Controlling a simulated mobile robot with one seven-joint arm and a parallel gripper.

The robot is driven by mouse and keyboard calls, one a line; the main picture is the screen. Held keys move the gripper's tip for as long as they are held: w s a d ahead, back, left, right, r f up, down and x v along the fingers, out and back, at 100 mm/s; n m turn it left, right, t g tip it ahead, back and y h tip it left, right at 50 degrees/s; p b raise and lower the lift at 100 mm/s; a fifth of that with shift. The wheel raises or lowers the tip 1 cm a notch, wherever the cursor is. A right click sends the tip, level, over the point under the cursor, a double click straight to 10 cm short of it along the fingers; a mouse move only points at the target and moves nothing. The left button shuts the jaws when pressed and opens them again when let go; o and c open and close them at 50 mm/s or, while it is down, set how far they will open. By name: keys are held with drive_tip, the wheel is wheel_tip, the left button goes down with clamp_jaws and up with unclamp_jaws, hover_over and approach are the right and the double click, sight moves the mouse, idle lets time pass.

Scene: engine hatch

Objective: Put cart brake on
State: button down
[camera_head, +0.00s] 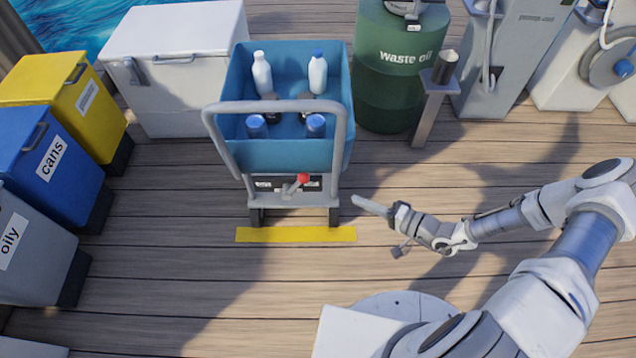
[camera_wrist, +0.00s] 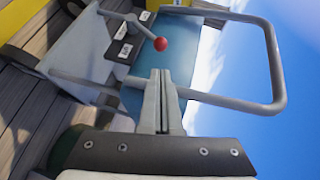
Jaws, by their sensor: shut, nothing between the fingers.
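The blue cart (camera_head: 290,154) stands on the deck just behind a yellow floor line, with a grey push handle (camera_head: 278,106) facing me. Its brake lever (camera_head: 296,184), grey with a red knob (camera_head: 303,178), sits on a labelled panel low on the cart's front. In the head view the knob is to the right of the lever's pivot. My gripper (camera_head: 356,201) is shut and empty, to the right of the lever and apart from it. In the wrist view the closed fingers (camera_wrist: 160,75) point toward the red knob (camera_wrist: 160,44), with the lever (camera_wrist: 140,27) beyond them.
The cart holds white bottles (camera_head: 262,74) and blue-capped containers (camera_head: 257,126). A green waste oil drum (camera_head: 388,90) and a post (camera_head: 432,108) stand to the right. Bins (camera_head: 62,150) line the left. The yellow line (camera_head: 296,235) and deck in front are clear.

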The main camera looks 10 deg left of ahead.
drive_tip(key=b, duration=0.4)
approach(308, 179)
drive_tip(key=f+x, duration=0.1)
drive_tip(key=x, duration=0.6)
drive_tip(key=shift+d+r, duration=0.15)
drive_tip(key=shift+r, duration=0.1)
drive_tip(key=shift+r, duration=0.25)
